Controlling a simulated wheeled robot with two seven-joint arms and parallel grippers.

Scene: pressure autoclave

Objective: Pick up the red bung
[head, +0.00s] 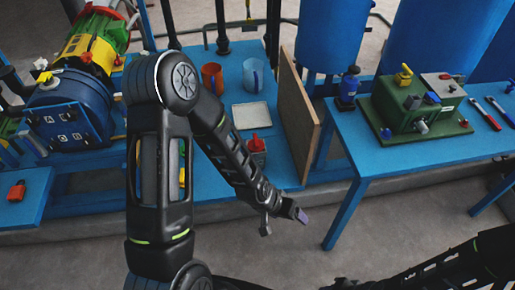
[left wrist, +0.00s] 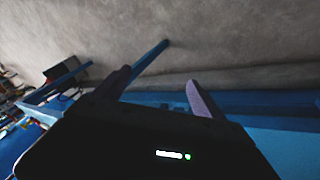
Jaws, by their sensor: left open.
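A small red piece (head: 255,142) stands on top of a grey box on the blue bench, beside the wooden board. Another red piece (head: 17,191) lies on the low blue table at far left. I cannot tell for certain which one is the bung. My left gripper (head: 284,221) is open and empty, over the floor in front of the bench, below and right of the grey box. Its two spread fingers show in the left wrist view (left wrist: 158,80), with no red piece between them. My right arm is at the bottom right; its gripper is not clearly visible.
On the bench (head: 215,176) stand an orange cup (head: 212,77), a blue cup (head: 253,75) and a pale tray (head: 251,115). The wooden board (head: 299,115) stands upright at its right. A second blue table (head: 365,146) holds a green device (head: 415,107). Grey floor lies between.

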